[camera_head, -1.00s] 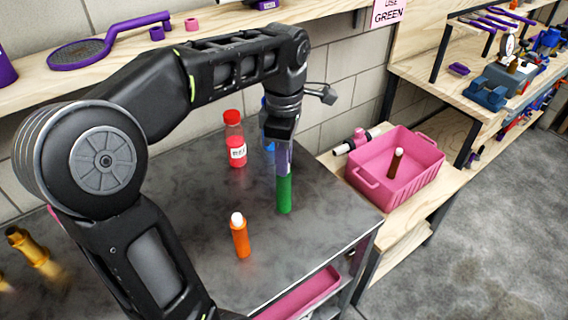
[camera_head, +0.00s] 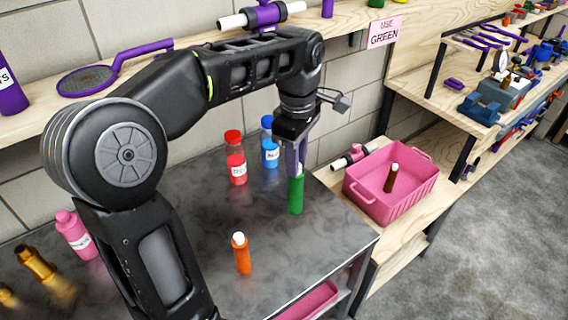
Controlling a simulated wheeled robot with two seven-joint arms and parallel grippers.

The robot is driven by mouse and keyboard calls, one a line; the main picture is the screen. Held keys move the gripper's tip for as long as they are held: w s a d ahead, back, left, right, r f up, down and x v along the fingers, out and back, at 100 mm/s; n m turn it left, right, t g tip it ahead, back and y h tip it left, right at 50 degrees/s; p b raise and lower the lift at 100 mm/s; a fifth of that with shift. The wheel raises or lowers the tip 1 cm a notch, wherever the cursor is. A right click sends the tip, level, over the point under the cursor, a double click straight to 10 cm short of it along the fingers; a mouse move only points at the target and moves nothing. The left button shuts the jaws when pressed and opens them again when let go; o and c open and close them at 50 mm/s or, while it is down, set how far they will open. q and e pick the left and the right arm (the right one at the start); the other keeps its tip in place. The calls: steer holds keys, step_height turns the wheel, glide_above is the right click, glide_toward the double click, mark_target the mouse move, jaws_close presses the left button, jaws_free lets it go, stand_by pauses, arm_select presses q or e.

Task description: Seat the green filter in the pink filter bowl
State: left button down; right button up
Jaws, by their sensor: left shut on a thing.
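The green filter (camera_head: 296,196) is an upright green cylinder above the grey tabletop. My left gripper (camera_head: 297,170) is shut on its upper end from above, and the fingers hide part of its top. The filter looks raised clear of the table, though the gap is hard to judge. A pink fitting on a white pipe (camera_head: 352,155) lies on the wooden bench behind the pink bin, to the right of the filter. I cannot tell whether this fitting includes the pink filter bowl. My right gripper is not in view.
An orange filter (camera_head: 241,254) stands on the table. Behind are a red bottle (camera_head: 236,160) and a blue bottle (camera_head: 270,145). A pink bin (camera_head: 415,193) holding a brown filter (camera_head: 391,178) stands on the bench. A "USE GREEN" sign (camera_head: 384,33) hangs above.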

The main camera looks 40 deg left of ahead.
arm_select(q)
steer(key=w+d+f+m+b, duration=0.4)
steer(key=w+d+f+m, duration=0.9)
steer(key=m, duration=0.6)
steer(key=shift+w+f+m, duration=0.3)
steer(key=shift+f, duration=0.1)
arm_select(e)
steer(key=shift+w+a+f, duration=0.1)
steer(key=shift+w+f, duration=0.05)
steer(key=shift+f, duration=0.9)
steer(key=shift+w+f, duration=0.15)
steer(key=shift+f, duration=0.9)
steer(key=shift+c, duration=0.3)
